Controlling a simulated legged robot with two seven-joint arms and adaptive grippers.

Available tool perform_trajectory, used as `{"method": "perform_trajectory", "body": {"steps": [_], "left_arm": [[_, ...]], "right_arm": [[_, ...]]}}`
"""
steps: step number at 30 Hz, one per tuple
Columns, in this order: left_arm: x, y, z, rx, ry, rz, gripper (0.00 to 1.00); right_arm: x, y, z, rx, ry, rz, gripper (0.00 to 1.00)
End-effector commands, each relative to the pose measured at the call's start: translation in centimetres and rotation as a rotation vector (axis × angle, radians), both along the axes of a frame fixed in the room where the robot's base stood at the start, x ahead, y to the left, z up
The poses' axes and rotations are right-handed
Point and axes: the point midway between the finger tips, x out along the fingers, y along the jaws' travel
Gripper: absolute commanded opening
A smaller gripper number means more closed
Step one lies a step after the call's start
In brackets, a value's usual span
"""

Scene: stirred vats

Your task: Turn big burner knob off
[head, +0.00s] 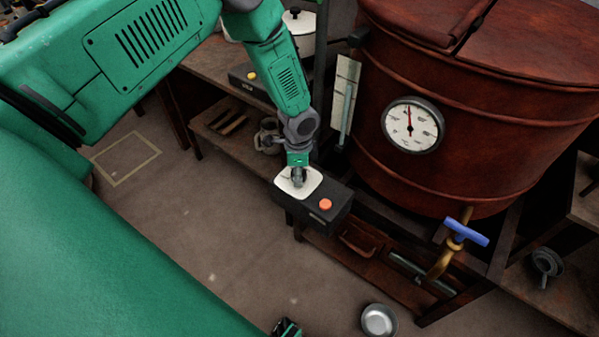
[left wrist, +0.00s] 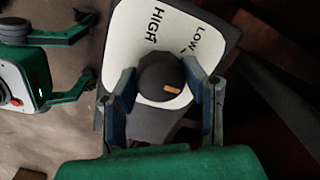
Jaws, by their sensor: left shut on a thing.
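The big burner knob (left wrist: 158,76) is round and dark, with an orange mark at its lower right in the left wrist view. It sits on a white plate (left wrist: 184,18) lettered HIGH and Low. In the head view, the plate (head: 313,179) lies on a black control box (head: 318,212) below the vat. My left gripper (left wrist: 160,86) has a finger on each side of the knob and is shut on it; it covers the knob in the head view (head: 297,180).
A red-orange button (head: 325,204) is beside the plate. The copper-red vat (head: 480,110) carries a dial gauge (head: 411,125) and a blue-handled tap (head: 466,232). A smaller black unit with a yellow button (head: 251,76) stands farther back. A metal bowl (head: 379,320) is on the open floor.

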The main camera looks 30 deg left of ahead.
Motion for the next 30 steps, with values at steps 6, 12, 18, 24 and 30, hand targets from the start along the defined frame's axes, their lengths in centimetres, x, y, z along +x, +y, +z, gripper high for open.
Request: {"method": "perform_trajectory", "body": {"steps": [6,12,18,24,30], "left_arm": [[0.18,0.18,0.1,0.002,-0.004,-0.022,0.1],[0.2,0.19,0.11,0.002,-0.004,-0.023,0.1],[0.21,0.2,0.11,0.002,-0.004,-0.023,0.59],[0.12,0.1,0.06,0.001,-0.003,-0.022,0.59],[0.11,0.05,0.76,0.001,-0.003,-0.022,0.59]], "right_arm": [[0.0,0.0,0.04,0.0,0.0,0.0,0.4],[0.0,0.0,0.04,0.0,0.0,0.0,0.4],[0.0,0.0,0.04,0.0,0.0,0.0,0.4],[0.0,0.0,0.04,0.0,0.0,0.0,0.4],[-0.25,0.0,0.11,0.0,-0.003,0.0,0.4]]}}
